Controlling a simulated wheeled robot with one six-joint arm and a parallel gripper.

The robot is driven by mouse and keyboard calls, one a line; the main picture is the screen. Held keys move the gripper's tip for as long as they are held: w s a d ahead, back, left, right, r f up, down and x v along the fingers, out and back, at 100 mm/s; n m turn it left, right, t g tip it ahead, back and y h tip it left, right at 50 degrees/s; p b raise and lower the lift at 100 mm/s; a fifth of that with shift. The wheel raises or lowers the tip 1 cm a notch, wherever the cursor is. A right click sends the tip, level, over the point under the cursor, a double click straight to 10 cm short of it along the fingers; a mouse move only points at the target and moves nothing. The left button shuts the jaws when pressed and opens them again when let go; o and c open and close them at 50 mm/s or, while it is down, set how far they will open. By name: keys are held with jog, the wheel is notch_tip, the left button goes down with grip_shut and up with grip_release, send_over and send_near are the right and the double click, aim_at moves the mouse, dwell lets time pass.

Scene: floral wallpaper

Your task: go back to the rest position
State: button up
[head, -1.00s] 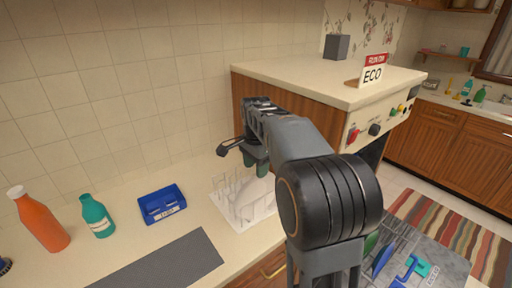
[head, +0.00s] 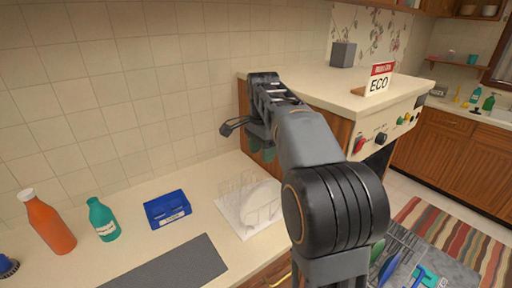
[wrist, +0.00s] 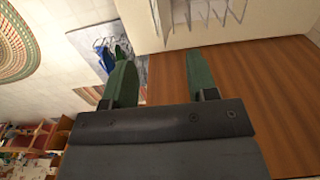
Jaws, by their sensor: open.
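My gripper (head: 262,150) is raised above the counter, near the wooden side of the dishwasher cabinet. In the wrist view its two green fingers (wrist: 163,80) are apart with nothing between them. In the head view my own arm hides part of the gripper. A white dish rack (head: 232,212) stands on the counter below the gripper, with a white plate (head: 262,203) upright in it. The rack's prongs also show at the top of the wrist view (wrist: 205,22).
A blue tray (head: 167,208), a teal bottle (head: 103,220) and an orange bottle (head: 48,224) stand on the counter at left, behind a grey mat (head: 170,268). A pulled-out lower rack holds dishes (head: 387,262).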

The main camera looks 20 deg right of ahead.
jog(key=f+n, duration=0.2)
jog(key=n, duration=0.1)
jog(key=f+n, duration=0.1)
jog(key=f, duration=0.1)
jog(key=shift+w+n+t, duration=0.3)
jog(key=shift+w+t, duration=0.05)
jog(key=shift+t, duration=0.05)
jog(key=s+a+f+n+t, duration=0.1)
jog(key=s+a+f+n, duration=0.3)
jog(key=s, duration=0.4)
jog(key=s+a+f+n+t, duration=0.1)
jog(key=s+a+f+n, duration=0.3)
jog(key=s, duration=0.5)
notch_tip(320, 180, down, 2)
jog(key=n, duration=0.3)
jog(key=shift+a+f+t, duration=0.2)
jog(key=shift+a+t, duration=0.15)
jog(key=shift+t, duration=0.05)
jog(key=shift+s+a+r, duration=0.15)
jog(key=shift+a+r, duration=0.15)
jog(key=shift+r, duration=0.25)
jog(key=shift+c, duration=0.3)
